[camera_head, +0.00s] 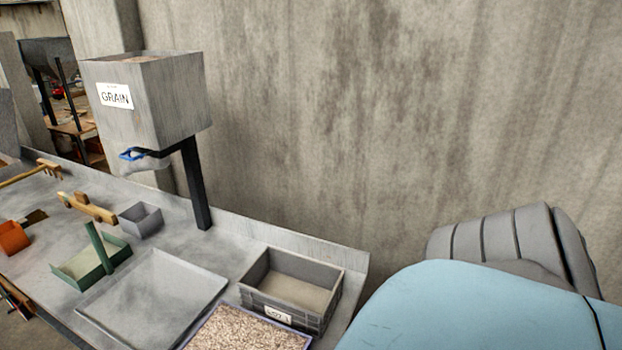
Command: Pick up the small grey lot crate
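A small grey crate (300,268) with a white label that seems to read "LOT" and a character stands at the right end of the grey worktop. It is upright, and its inside shows a flat beige floor or layer; I cannot tell which. The front of the crate is close behind a tray of grain (250,331), which is cut off by the bottom edge. Neither of my grippers is in view.
An empty flat tray (152,300), a green scoop-like tray (75,268), a small grey box (140,222), wooden tools (88,207) and an orange box (13,240) lie left of the crate.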

